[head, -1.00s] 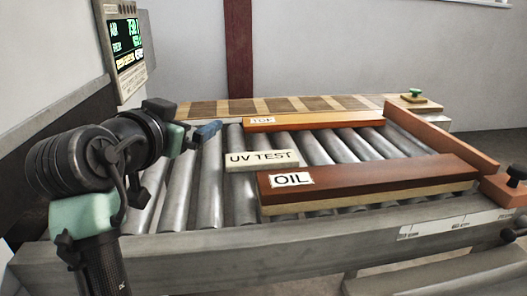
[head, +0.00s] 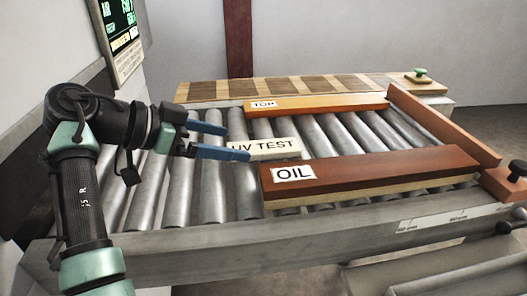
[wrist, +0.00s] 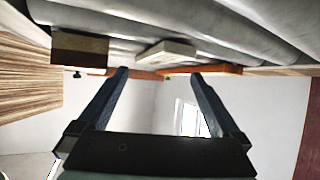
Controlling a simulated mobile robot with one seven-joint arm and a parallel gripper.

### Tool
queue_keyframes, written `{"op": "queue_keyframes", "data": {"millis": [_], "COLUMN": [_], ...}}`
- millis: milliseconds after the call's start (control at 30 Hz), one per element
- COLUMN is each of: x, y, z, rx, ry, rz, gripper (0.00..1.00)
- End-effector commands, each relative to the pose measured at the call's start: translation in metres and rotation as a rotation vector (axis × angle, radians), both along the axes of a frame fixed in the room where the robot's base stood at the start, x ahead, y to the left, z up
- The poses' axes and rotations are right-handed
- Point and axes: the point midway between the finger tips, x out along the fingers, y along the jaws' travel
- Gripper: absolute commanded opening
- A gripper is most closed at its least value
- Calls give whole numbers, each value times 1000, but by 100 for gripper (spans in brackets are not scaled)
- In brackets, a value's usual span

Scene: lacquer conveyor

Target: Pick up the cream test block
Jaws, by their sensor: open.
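The cream test block (head: 268,148), labelled "UV TEST", lies on the rollers between the "OIL" board and the "TOP" board. In the wrist view the cream block (wrist: 168,50) is ahead of the fingertips, near the gap between them. My gripper (head: 228,142) is open with blue fingers, at the left end of the block in the head view. The near finger covers the block's left edge. In the wrist view my gripper (wrist: 160,75) has nothing between its fingers. I cannot tell whether a finger touches the block.
The dark red-brown "OIL" board (head: 390,168) lies close in front of the block. The orange "TOP" board (head: 330,104) lies behind it. A red-brown rail (head: 440,123) closes the right side. The rollers (head: 180,185) left of the block are bare.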

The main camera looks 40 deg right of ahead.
Motion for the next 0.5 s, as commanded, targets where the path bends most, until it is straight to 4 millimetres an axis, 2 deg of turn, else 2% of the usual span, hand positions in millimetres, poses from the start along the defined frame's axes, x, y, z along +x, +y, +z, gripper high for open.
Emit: {"op": "queue_keyframes", "data": {"millis": [67, 267, 500], "x": [-1, -2, -6], "y": [-10, -22, -54], "z": [-6, -11, -26], "rx": [0, 0, 0], "ry": [-1, -1, 0], "rz": [0, 2, 1], "gripper": [100, 100, 100]}}
